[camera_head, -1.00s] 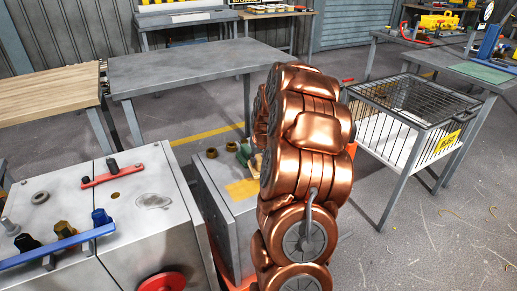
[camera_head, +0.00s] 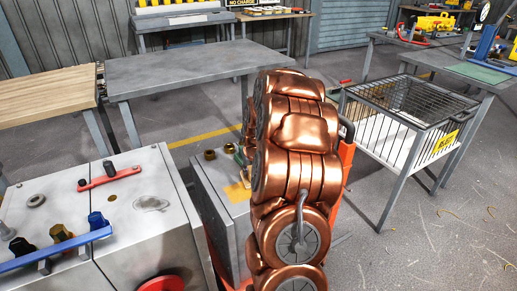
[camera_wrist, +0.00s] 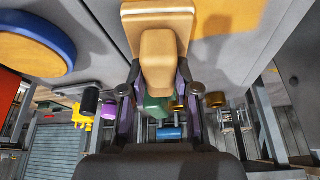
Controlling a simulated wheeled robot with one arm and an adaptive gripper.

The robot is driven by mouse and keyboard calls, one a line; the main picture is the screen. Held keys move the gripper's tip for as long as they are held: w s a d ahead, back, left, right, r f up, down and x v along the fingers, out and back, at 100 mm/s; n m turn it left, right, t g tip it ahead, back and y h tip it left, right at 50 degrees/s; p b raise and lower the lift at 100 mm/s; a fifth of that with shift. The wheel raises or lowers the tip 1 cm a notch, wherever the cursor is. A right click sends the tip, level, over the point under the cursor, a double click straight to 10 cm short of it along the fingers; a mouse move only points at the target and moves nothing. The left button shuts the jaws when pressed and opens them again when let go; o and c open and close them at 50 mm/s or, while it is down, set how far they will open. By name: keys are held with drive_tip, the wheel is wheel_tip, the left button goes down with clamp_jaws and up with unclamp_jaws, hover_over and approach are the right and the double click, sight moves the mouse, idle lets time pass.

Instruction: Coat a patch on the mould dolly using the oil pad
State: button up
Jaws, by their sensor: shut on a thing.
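The mould dolly shows as a grey box (camera_head: 207,180) in an orange frame (camera_head: 344,175), left of and behind my copper arm in the head view. A yellow-tan patch (camera_head: 237,193) lies on its top face. In the wrist view my gripper (camera_wrist: 155,88) has its purple fingers shut on a tan block (camera_wrist: 158,62), which I take for the oil pad. A wider tan piece (camera_wrist: 140,14) lies just beyond it against a grey surface; whether the pad touches that surface I cannot tell. My arm hides the gripper in the head view.
Brass bushings (camera_head: 209,154) and a green part (camera_head: 240,154) stand on the dolly's far end. Left is a grey cabinet (camera_head: 130,235) with a blue bar (camera_head: 60,247) and knobs. A wire-mesh cage table (camera_head: 400,105) stands right. Open floor lies at right front.

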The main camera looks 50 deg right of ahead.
drive_tip(key=shift+s+d, duration=0.2)
drive_tip(key=shift+d, duration=0.4)
drive_tip(key=shift+s+d, duration=0.15)
drive_tip(key=shift+d, duration=0.4)
wheel_tip(320, 180, up, 2)
drive_tip(key=shift+w+r+p, duration=0.1)
drive_tip(key=shift+p, duration=0.2)
drive_tip(key=shift+d+r, duration=0.1)
drive_tip(key=shift+r, duration=0.6)
drive_tip(key=shift+s+r+p, duration=0.2)
drive_tip(key=shift+r+p, duration=0.35)
drive_tip(key=shift+r, duration=1.6)
